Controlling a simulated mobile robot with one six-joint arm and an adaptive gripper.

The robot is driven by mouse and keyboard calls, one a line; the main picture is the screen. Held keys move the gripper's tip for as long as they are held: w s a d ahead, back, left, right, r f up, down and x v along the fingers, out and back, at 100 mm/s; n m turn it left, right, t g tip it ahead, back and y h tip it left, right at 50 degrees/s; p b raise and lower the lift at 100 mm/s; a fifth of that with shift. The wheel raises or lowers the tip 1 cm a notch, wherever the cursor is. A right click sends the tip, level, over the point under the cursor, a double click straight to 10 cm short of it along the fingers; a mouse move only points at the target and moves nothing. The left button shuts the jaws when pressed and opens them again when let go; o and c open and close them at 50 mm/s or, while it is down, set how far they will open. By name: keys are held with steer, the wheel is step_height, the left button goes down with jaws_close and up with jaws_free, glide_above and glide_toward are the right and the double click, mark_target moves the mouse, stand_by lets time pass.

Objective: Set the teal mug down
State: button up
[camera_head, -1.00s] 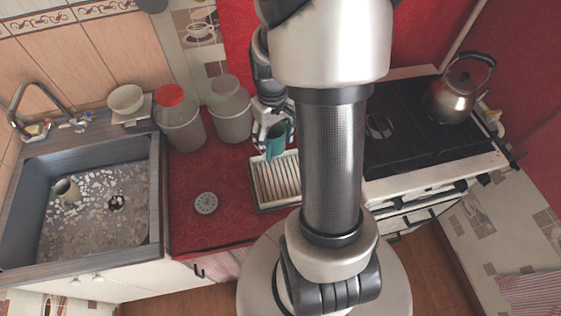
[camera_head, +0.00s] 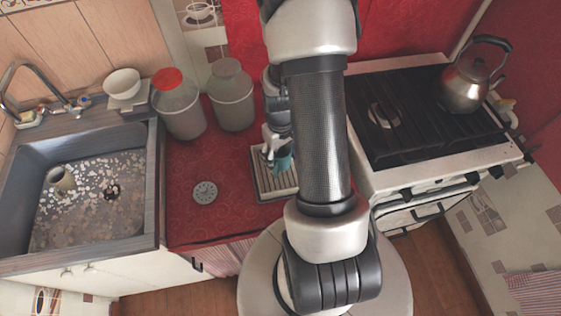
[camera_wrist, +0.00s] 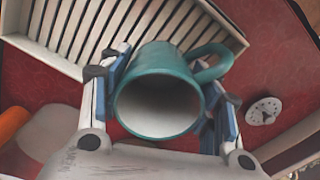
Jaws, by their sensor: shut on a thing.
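The teal mug (camera_wrist: 190,66) is held between the two fingers of my gripper (camera_wrist: 160,95) in the wrist view, its opening facing the camera and its handle to the upper right. In the head view my gripper (camera_head: 272,150) is over the slatted drying rack (camera_head: 263,192), and the mug (camera_head: 284,162) shows partly behind my arm. The rack also appears at the top left of the wrist view (camera_wrist: 62,68). My arm hides part of the rack, and I cannot tell whether the mug touches it.
Two jars, one red-lidded (camera_head: 180,110) and one grey-lidded (camera_head: 232,100), stand at the back of the red counter (camera_head: 215,165). A round dial (camera_head: 205,192) lies left of the rack. A sink (camera_head: 148,190) is at left; a stove (camera_head: 430,110) with a kettle (camera_head: 467,80) is at right.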

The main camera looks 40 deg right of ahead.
mark_target(280, 161)
steer(key=shift+f+b, duration=0.4)
steer(key=shift+f, duration=1.15)
steer(key=shift+f, duration=0.1)
steer(key=shift+f, duration=0.15)
steer(key=o, duration=1.3)
steer(key=w+a+r+t+p, duration=0.1)
steer(key=a+r+p, duration=0.15)
steer(key=r, duration=0.85)
steer(key=w+a+r+p, duration=0.1)
steer(key=a+r, duration=0.2)
steer(key=r, duration=0.8)
steer(key=s+a+r+t, duration=0.1)
steer(key=s+a+r, duration=0.2)
steer(key=a+r, duration=0.1)
steer(key=s+a+r+n+t, duration=0.1)
steer(key=s+a+r, duration=0.3)
steer(key=a+r, duration=0.1)
steer(key=s+a+r+t, duration=0.1)
steer(key=s+a+r, duration=0.3)
steer(key=a+r, duration=0.1)
steer(key=shift+a+r+n+t, duration=0.2)
steer(key=shift+r+n+t, duration=0.1)
steer(key=shift+n, duration=0.1)
